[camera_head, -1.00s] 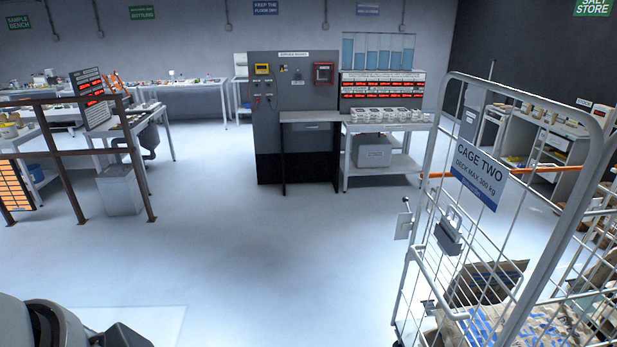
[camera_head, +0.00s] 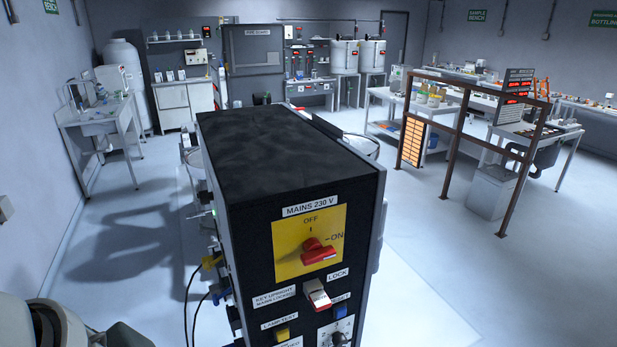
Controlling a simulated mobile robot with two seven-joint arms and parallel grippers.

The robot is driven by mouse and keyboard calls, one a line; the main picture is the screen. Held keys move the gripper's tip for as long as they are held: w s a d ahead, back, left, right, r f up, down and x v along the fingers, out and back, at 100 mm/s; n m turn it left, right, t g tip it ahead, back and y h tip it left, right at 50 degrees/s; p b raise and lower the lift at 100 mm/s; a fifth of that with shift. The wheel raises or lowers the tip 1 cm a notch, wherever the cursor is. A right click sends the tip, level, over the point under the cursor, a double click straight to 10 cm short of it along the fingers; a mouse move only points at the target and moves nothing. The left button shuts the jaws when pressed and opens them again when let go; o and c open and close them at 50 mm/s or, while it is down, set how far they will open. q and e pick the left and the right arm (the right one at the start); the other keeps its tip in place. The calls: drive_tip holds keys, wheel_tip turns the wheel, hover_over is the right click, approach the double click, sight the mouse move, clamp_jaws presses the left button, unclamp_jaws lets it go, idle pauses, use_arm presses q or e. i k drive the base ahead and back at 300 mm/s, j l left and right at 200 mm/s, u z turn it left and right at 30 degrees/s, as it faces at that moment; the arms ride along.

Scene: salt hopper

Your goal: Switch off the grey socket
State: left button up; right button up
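A tall dark cabinet (camera_head: 290,160) stands close in front of me in the head view. Its front has a yellow plate labelled MAINS 230 V with a red rotary switch (camera_head: 318,251), whose handle points toward ON. Below are a red and white lock piece (camera_head: 318,294), a yellow lamp test button (camera_head: 282,334) and a blue button (camera_head: 340,311). On its left side a yellow plug (camera_head: 211,262) and a blue plug (camera_head: 222,295) with dark cables show edge-on. I cannot make out which is the grey socket. Part of my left arm shows at the bottom left; neither gripper's fingers show.
A railing (camera_head: 465,120) and a grey bin (camera_head: 492,192) stand to the right. A sink bench (camera_head: 100,125) is at the left wall. Tanks (camera_head: 344,56) and a white cupboard (camera_head: 183,103) are at the back. The floor right of the cabinet is clear.

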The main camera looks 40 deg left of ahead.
sight(201, 228)
drive_tip(key=u, duration=1.75)
drive_tip(key=i+j+z, duration=0.35)
drive_tip(key=z, duration=0.15)
drive_tip(key=i+j+z, duration=0.7)
drive_tip(key=j+z, duration=0.25)
drive_tip(key=j, duration=0.25)
drive_tip(key=i+j+z, duration=0.15)
drive_tip(key=j+z, duration=0.35)
drive_tip(key=j, duration=0.2)
drive_tip(key=j+z, duration=0.5)
drive_tip(key=j, duration=0.25)
drive_tip(key=k+j+z, duration=0.15)
drive_tip(key=j+z, duration=0.3)
drive_tip(key=j, duration=0.25)
drive_tip(key=k+j+z, duration=0.25)
drive_tip(key=j+z, duration=0.25)
drive_tip(key=j, duration=0.2)
